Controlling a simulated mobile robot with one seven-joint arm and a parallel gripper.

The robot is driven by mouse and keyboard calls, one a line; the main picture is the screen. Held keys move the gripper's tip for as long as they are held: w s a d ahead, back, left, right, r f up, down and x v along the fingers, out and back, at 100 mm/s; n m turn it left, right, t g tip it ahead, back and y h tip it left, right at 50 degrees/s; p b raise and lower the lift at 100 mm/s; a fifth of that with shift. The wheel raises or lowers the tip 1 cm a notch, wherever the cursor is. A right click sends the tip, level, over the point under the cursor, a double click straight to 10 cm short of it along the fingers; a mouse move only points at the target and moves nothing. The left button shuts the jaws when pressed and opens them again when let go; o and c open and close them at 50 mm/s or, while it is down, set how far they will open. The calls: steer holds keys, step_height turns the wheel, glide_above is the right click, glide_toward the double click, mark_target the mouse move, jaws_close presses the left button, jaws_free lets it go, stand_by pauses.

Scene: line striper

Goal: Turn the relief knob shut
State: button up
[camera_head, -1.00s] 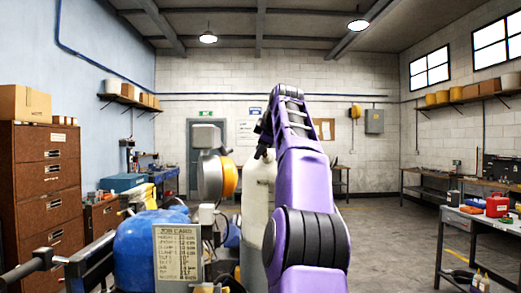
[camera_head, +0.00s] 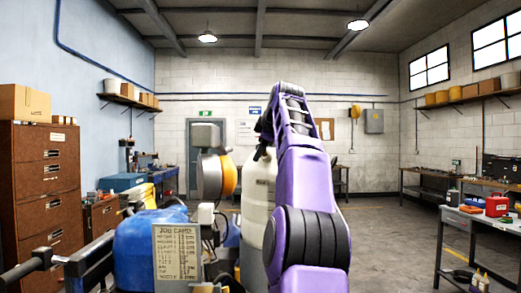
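The line striper stands in front of me, with a blue rounded tank (camera_head: 140,250), a job card (camera_head: 177,252) and a tall off-white cylinder (camera_head: 257,200). An orange-rimmed round part (camera_head: 228,176) stands left of the cylinder. I cannot pick out the relief knob; it may be hidden or too small to tell. My purple arm rises right of the cylinder and covers part of it. A dark tip at my gripper (camera_head: 262,151) shows beside the arm, near the cylinder's top. Its fingers are mostly hidden, and I cannot see whether they touch anything.
A black handlebar (camera_head: 35,262) juts out at the lower left. A brown drawer cabinet (camera_head: 48,195) stands at the left wall. A workbench (camera_head: 480,219) with a red box (camera_head: 497,205) is at the right. The floor between my arm and that bench is clear.

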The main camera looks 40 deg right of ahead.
steer(key=b+v, duration=0.1)
steer(key=v, duration=1.6)
steer(key=shift+w+f, duration=0.1)
steer(key=shift+f, duration=0.05)
steer(key=w+a+f+m+g+h+b, duration=0.2)
steer(key=w+f+m+g+h, duration=0.3)
steer(key=f+m, duration=0.65)
steer(key=w+a+r+m+h+b, duration=0.2)
steer(key=w+a+r+m+h, duration=0.1)
steer(key=a+m+h, duration=0.6)
steer(key=shift+m+y, duration=0.65)
steer(key=shift+y, duration=0.25)
steer(key=p+x, duration=0.4)
steer(key=x, duration=1.2)
steer(key=shift+d+r+p, duration=0.1)
steer(key=shift+d+p, duration=0.3)
steer(key=shift+d, duration=0.05)
steer(key=shift+w+d, duration=0.2)
steer(key=shift+d, duration=0.4)
